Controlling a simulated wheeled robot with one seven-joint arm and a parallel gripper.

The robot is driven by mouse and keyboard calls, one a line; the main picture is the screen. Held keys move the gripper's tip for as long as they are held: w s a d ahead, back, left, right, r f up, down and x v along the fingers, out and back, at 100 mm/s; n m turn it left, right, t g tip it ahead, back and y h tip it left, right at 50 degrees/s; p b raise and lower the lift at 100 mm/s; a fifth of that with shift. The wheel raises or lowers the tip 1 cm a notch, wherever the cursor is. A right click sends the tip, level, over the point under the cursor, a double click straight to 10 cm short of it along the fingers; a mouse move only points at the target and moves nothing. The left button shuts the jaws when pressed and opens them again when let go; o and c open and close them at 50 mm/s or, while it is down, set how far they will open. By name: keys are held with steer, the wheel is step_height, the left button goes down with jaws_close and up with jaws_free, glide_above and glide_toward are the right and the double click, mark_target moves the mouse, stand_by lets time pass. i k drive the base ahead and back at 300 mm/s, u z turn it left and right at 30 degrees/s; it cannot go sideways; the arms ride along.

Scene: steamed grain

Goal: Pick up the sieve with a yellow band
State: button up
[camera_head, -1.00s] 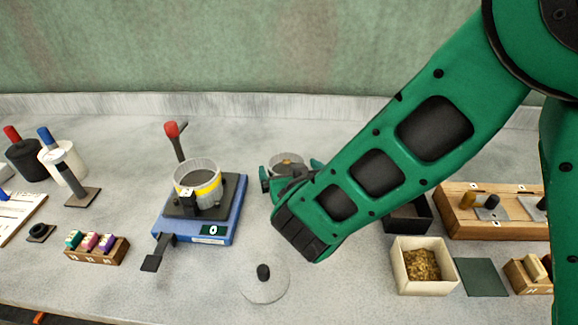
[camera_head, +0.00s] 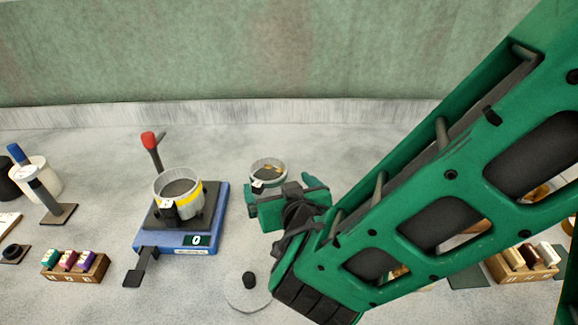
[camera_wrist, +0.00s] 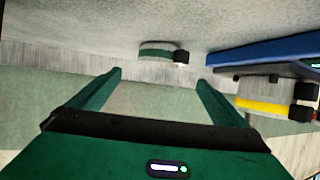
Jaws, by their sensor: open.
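The sieve with a yellow band (camera_head: 189,199) stands upright on the blue scale (camera_head: 222,208), left of my gripper. It has a pale rim and a dark block at its front. In the wrist view, part of its yellow band (camera_wrist: 262,106) shows at the right, beyond the right finger. My gripper (camera_head: 284,196) is open and empty, close in front of a second round sieve (camera_head: 283,172) with brownish contents. In the wrist view, my gripper (camera_wrist: 160,79) points toward a green-banded ring (camera_wrist: 153,52) with a black block.
A red-topped post (camera_head: 149,140) rises behind the scale. A clear round lid (camera_head: 240,299) with a black knob lies in front. A wooden rack (camera_head: 88,270) of coloured blocks stands front left, another rack (camera_head: 524,276) at right. The back counter is clear.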

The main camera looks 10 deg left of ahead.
mark_target(176, 189)
steer(key=k, duration=1)
